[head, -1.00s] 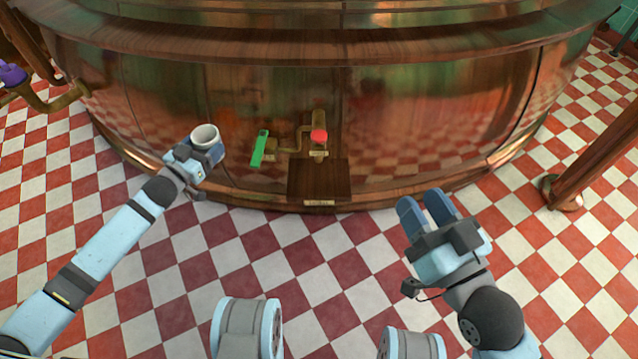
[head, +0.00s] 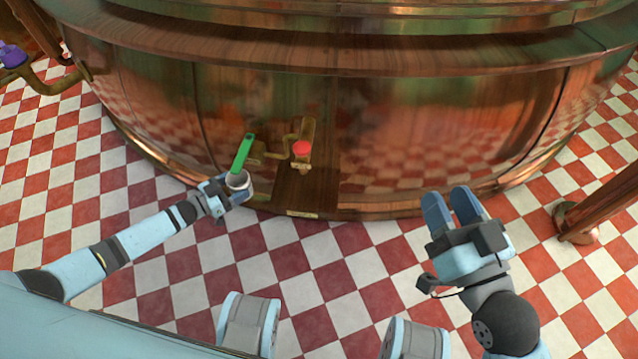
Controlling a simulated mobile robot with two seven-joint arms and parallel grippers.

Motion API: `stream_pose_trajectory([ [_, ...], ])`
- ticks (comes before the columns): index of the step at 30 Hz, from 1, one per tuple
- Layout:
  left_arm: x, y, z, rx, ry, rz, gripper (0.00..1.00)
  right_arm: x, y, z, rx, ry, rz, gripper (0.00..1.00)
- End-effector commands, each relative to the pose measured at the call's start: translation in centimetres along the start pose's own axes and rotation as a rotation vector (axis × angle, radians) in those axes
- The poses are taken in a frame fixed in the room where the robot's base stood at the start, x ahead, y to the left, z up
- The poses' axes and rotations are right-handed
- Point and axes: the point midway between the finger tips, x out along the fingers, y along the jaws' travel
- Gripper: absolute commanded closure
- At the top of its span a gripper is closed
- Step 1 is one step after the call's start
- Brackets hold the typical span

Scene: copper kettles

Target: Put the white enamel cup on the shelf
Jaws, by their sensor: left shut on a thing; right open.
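My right gripper (head: 455,208) is open and empty over the tiled floor at the right.
The large copper kettle (head: 430,120) fills the back. A red knob (head: 302,148) on a brass fitting is above the shelf. A copper post (head: 600,205) stands at the right, and a purple-handled pipe (head: 45,87) at the far left. The checkered floor in front is clear.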

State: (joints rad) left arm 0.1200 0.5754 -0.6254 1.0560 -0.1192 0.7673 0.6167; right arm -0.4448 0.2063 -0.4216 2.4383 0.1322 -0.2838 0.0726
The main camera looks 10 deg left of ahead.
Motion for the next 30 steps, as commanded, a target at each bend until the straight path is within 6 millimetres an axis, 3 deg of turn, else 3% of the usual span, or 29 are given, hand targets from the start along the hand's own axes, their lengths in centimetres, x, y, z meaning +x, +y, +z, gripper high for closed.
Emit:
stream_pose_trajectory([
  [5,0.5,0.4,0.1,-0.001,0.001,0.002,0.55,0.0,0.0,0.2,0.001,-0.004,0.000,0.57],
  [18,9.1,6.5,-0.2,-0.001,0.003,0.002,0.55,-0.1,0.4,2.8,0.003,-0.084,-0.007,0.57],
  [30,13.1,9.3,-0.4,-0.001,0.003,0.002,0.55,-0.2,0.6,4.4,0.008,-0.131,-0.012,0.57],
])
